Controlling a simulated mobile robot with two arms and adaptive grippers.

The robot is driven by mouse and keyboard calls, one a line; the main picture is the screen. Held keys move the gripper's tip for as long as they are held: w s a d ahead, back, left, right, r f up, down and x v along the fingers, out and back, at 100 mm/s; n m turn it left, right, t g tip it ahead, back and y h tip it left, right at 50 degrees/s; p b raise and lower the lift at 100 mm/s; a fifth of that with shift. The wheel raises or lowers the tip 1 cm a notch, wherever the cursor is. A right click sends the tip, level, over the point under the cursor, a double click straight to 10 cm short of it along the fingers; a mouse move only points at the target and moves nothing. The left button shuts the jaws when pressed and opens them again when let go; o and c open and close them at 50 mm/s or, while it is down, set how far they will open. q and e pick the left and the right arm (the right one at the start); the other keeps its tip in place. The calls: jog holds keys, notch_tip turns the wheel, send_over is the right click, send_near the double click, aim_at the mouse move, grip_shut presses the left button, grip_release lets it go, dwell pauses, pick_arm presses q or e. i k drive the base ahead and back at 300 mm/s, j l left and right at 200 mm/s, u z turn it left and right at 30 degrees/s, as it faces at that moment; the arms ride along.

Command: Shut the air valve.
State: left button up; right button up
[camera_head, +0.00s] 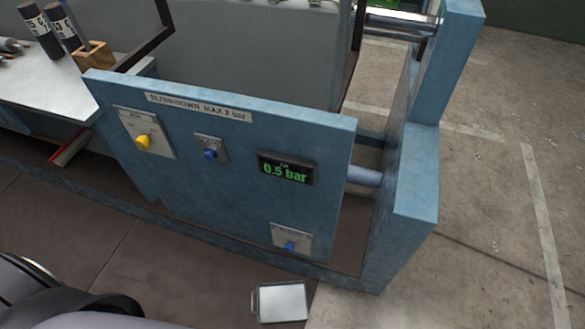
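A blue panel (225,195) carries a strip label (198,107) reading about "BLOW-DOWN MAX 2 bar". At its upper left is a pale plate (131,124) with small lettering, too blurred to read surely, and a yellow knob (143,142); this looks like the air valve. I cannot tell its turn position. A digital display (285,169) reads 0.5 bar in green. A small plate with a blue knob (210,154) is between them. Another blue knob (290,246) is on a plate at the lower right. Neither gripper is in view.
A white bench (40,80) at the left holds dark cylinders (62,27) and a wooden block (94,55). A blue post (405,205) stands right of the panel. A shallow metal tray (282,302) lies on the floor in front. Concrete floor at the right is clear.

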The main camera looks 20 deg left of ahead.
aim_at(144, 141)
jog(key=u, duration=1.6)
